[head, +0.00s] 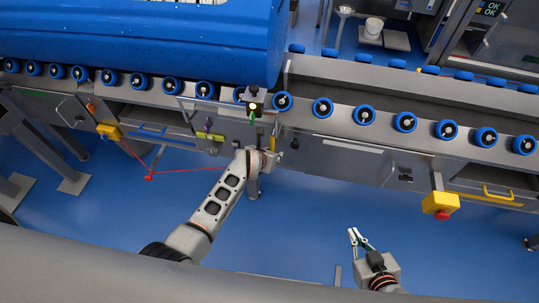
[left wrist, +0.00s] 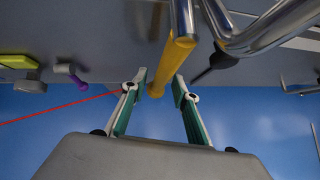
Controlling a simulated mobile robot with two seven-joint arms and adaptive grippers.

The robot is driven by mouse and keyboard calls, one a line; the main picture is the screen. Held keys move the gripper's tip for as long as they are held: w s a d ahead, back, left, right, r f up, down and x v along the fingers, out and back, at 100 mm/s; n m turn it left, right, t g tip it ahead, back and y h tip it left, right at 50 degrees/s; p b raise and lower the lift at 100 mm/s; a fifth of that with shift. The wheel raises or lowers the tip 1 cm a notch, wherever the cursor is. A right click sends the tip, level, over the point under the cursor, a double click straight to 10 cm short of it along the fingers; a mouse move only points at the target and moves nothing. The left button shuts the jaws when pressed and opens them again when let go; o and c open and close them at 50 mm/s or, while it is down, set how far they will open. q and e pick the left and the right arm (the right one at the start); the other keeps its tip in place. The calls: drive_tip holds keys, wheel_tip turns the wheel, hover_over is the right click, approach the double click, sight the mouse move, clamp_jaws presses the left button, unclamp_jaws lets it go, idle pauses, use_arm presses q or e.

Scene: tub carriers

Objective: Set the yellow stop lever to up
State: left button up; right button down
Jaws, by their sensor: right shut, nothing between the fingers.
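The yellow stop lever (left wrist: 172,58) shows in the left wrist view. It comes down from the top edge, and its lower end lies between the two fingers of my left gripper (left wrist: 157,88). The fingers are apart, with a gap on both sides of the lever; I cannot tell whether either touches it. In the head view my left gripper (head: 268,160) is up against the conveyor's front side, its fingers mostly hidden by my arm. My right gripper (head: 356,238) is shut and empty, over the blue floor, away from the conveyor.
A large blue tub (head: 140,40) rests on the conveyor rollers (head: 363,115). A bent metal bar (left wrist: 255,35) and a black-tipped rod (left wrist: 215,65) are close right of the lever. A red cord (head: 190,170) runs left. A yellow emergency-stop box (head: 437,204) hangs at the right.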

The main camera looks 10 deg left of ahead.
use_arm(q)
drive_tip(key=v, duration=1.1)
drive_tip(key=shift+s+r, duration=0.2)
drive_tip(key=shift+s, duration=0.15)
drive_tip(key=shift+a, duration=0.1)
